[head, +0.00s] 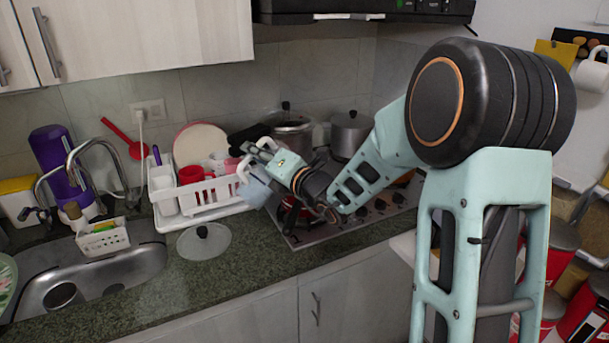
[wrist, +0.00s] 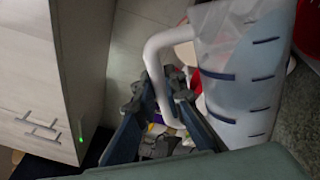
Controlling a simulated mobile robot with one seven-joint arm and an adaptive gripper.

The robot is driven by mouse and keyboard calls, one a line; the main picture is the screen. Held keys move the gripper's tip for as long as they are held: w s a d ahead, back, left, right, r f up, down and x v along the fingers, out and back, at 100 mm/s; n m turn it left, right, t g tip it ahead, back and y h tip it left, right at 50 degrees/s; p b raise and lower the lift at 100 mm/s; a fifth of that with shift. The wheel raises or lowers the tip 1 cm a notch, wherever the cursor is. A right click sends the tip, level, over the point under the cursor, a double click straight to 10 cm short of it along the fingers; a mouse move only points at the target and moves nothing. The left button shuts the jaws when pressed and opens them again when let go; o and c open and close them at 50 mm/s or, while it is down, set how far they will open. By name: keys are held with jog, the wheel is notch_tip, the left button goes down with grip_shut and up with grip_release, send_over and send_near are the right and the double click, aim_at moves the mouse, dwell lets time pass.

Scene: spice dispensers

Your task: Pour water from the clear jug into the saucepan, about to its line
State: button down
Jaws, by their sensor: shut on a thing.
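My gripper (head: 264,156) is shut on the white handle of the clear jug (head: 256,188) and holds it above the counter, near the stove's left edge. In the wrist view the fingers (wrist: 160,96) close around the handle, and the jug (wrist: 245,75) shows dark level marks on its side. The jug looks tilted in the head view. I cannot tell how much water is in it. A red pan (head: 286,212), which looks like the saucepan, sits on the stove just right of and below the jug, partly hidden by my arm. Its inside and line cannot be seen.
A white dish rack (head: 205,194) with red and white dishes stands left of the jug. A glass lid (head: 204,243) lies on the counter in front. Two lidded pots (head: 350,133) stand at the back of the stove (head: 335,232). The sink (head: 120,278) is at the left.

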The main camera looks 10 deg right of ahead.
jog(key=shift+w+d+r+p, duration=0.15)
jog(key=shift+d+r+p, duration=0.05)
jog(key=shift+r+p, duration=0.3)
dwell(1.2)
